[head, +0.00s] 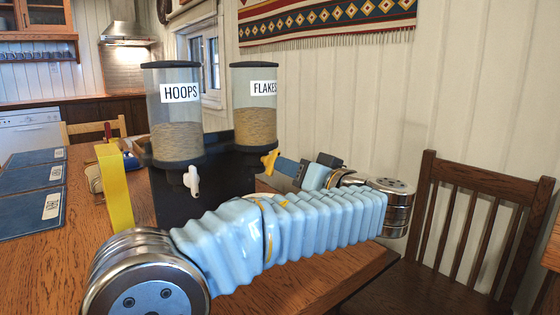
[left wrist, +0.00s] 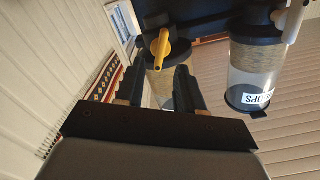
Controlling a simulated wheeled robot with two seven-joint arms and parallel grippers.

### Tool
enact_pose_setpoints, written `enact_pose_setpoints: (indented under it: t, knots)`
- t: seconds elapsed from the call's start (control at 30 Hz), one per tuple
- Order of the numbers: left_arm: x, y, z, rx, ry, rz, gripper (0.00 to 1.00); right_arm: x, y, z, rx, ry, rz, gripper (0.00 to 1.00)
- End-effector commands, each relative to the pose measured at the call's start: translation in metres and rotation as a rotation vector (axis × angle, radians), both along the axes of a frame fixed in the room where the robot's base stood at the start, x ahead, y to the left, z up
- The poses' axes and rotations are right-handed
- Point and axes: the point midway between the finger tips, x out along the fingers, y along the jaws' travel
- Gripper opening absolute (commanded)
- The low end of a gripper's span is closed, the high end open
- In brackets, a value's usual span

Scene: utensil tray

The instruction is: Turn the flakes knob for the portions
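The cereal dispenser (head: 225,185) stands on the wooden table with two clear canisters. The hoops canister (head: 178,130) is at the left with a white knob (head: 192,180). My left gripper (head: 284,166) is just right of the yellow knob, partly hidden by my arm. In the left wrist view my left gripper (left wrist: 157,88) is open and empty, fingers apart. The yellow knob (left wrist: 164,46) is ahead of the gap between them. My right gripper is not in view.
A yellow upright piece (head: 115,188) stands left of the dispenser. Blue placemats (head: 30,213) lie on the table (head: 85,245) at the left. A dark wooden chair (head: 480,215) is at the right. The wall is close behind the dispenser.

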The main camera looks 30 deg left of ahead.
Motion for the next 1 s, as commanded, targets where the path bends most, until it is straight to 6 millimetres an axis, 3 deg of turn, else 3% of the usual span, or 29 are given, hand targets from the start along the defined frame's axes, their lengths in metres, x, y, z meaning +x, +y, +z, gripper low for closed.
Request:
enact_pose_setpoints:
  t: [0.1, 0.23, 0.6, 0.87, 1.0]
  knots:
    - [0.008, 0.021, 0.001, 0.000, 0.000, 0.001, 0.37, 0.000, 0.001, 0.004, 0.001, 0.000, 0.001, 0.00]
    - [0.014, 0.034, 0.001, -0.001, -0.001, 0.001, 0.37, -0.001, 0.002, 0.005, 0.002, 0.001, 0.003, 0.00]
    - [0.017, 0.040, 0.000, -0.001, -0.001, -0.001, 0.37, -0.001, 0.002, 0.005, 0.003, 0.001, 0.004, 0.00]
    - [0.017, 0.040, 0.000, -0.001, -0.001, -0.001, 0.00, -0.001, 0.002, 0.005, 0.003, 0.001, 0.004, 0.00]
    - [0.017, 0.040, 0.000, -0.001, -0.001, -0.001, 0.00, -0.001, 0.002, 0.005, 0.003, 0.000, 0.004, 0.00]
